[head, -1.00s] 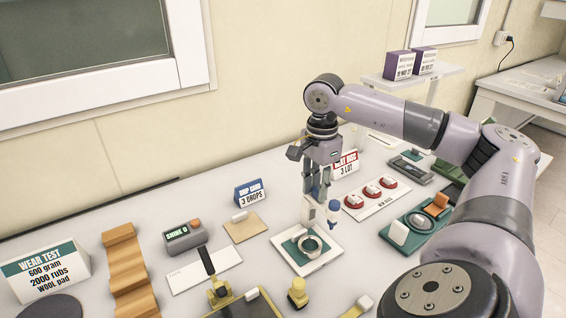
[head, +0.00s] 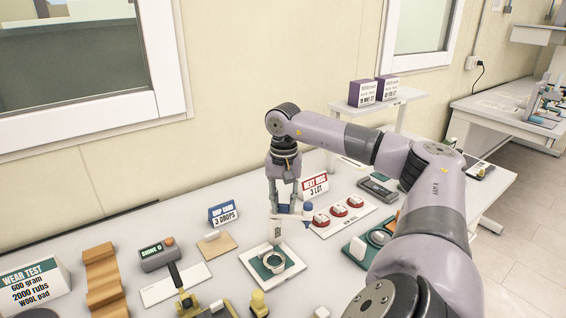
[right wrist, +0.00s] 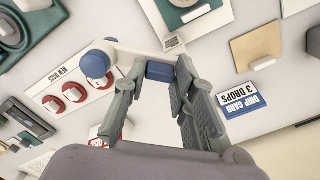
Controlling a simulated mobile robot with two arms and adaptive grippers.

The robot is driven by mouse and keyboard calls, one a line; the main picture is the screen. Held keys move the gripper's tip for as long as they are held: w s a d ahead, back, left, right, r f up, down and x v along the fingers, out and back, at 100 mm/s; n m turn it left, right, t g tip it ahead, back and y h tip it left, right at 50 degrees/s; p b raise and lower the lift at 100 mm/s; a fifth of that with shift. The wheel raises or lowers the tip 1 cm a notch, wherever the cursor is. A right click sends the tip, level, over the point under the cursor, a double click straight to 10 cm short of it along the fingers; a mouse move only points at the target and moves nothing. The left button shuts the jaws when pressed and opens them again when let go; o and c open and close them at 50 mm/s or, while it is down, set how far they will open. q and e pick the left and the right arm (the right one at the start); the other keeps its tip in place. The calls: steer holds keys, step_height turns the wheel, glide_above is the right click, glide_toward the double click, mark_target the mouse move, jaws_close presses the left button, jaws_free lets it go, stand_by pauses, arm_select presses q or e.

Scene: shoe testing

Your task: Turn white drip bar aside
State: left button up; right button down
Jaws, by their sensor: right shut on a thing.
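The white drip bar (right wrist: 135,55) has a blue round end (right wrist: 97,64) and a blue grip block (right wrist: 160,71). My right gripper (right wrist: 160,73) is shut on this block, with one finger on each side, in the right wrist view. In the head view, the bar (head: 291,216) lies behind the white-and-green stand (head: 295,268) and its ring (head: 272,262). The blue end points right, and the gripper (head: 285,205) reaches down onto the bar from above. A white upright post (head: 275,233) stands at the back of the ring. My left gripper is not in view.
A red-and-white sign (head: 314,186) and a white tray with red discs (head: 344,216) are close to the bar's right. A blue drip card sign (head: 222,214) and a tan pad (head: 217,245) are to the left. Bare table lies between them.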

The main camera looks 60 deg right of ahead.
steer(key=shift+d+r, duration=0.1)
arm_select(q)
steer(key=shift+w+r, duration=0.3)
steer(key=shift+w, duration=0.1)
arm_select(e)
steer(key=shift+n, duration=0.6)
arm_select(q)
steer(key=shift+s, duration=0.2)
arm_select(e)
steer(key=shift+w+d, duration=0.1)
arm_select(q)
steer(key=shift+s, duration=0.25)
arm_select(e)
steer(key=c, duration=1.3)
jaws_free()
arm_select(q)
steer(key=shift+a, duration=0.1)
